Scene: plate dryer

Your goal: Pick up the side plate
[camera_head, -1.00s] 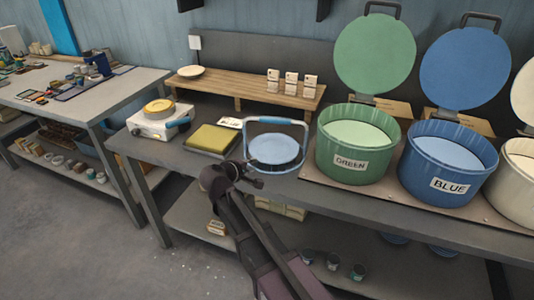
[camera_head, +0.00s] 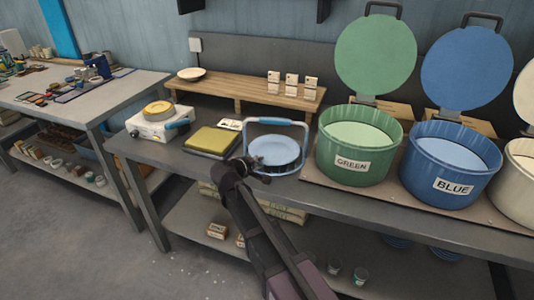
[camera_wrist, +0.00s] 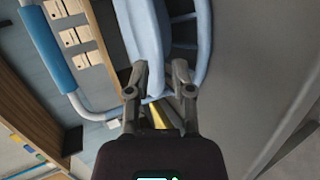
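A light blue plate (camera_head: 274,151) sits in a pale blue carrier (camera_head: 303,152) with a raised blue handle on the long bench. The plate also shows in the wrist view (camera_wrist: 142,30), running down toward my fingers. My gripper (camera_head: 257,164) is at the carrier's front left side. In the wrist view my gripper (camera_wrist: 160,66) has its two fingers apart, with the plate's lower end close to or between them. I cannot tell whether either finger touches the plate. A pale plate (camera_head: 191,73) lies on the wooden riser.
A green tub (camera_head: 350,172) and a blue tub (camera_head: 440,190) with raised lids stand right of the carrier. A yellow-topped block (camera_head: 211,140) and a white device (camera_head: 158,128) are left of it. The wooden riser (camera_head: 245,85) runs behind.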

